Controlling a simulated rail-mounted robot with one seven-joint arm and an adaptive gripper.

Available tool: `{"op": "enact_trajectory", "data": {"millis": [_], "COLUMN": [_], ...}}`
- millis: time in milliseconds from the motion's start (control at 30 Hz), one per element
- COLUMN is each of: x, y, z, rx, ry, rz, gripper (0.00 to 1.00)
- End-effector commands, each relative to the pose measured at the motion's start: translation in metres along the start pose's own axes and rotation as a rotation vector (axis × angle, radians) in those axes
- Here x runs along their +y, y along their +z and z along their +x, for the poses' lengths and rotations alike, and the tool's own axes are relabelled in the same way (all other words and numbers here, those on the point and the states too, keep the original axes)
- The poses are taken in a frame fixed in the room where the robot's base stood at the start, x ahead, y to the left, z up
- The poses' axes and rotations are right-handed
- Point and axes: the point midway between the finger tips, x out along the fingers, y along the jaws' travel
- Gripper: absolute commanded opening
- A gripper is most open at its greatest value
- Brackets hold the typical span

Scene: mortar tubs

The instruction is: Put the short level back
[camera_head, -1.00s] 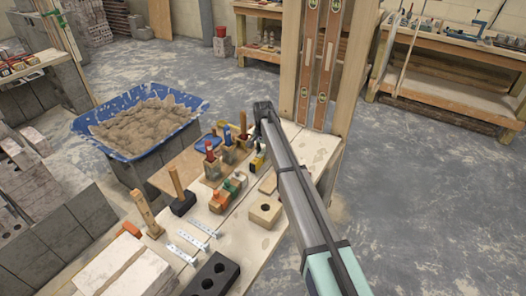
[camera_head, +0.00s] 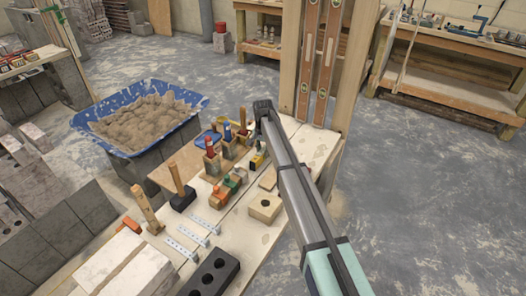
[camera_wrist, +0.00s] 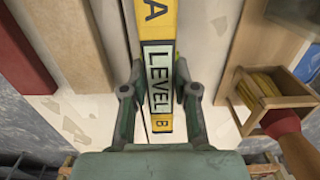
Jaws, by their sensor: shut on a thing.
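The short level (camera_wrist: 160,85) is a yellow bar with a pale "LEVEL" label and the letters A and B. In the wrist view it runs up the middle between my fingers. My gripper (camera_wrist: 159,75) is shut on it, with one finger on each side. In the head view my arm reaches down over the bench (camera_head: 236,262), and a small yellow part of the level (camera_head: 258,159) shows below the wrist. The gripper's fingers are mostly hidden there. I cannot tell whether the level touches the bench.
Two long brown levels (camera_head: 309,60) hang on a wooden post behind my arm. Wooden holders with handled tools (camera_head: 212,160), a mallet (camera_head: 182,197), a holed wooden block (camera_head: 265,207) and a dark holed block (camera_head: 211,275) crowd the bench. A blue mortar tub (camera_head: 125,152) stands left.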

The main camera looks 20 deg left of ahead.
Motion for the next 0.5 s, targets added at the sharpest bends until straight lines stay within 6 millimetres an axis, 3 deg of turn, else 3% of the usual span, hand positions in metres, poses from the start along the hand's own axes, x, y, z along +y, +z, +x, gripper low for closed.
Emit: {"op": "enact_trajectory", "data": {"millis": [500], "x": [0.0000], "y": [0.0000], "z": [0.0055], "rx": [0.000], "ry": [0.000], "rz": [0.000], "gripper": [0.00]}}
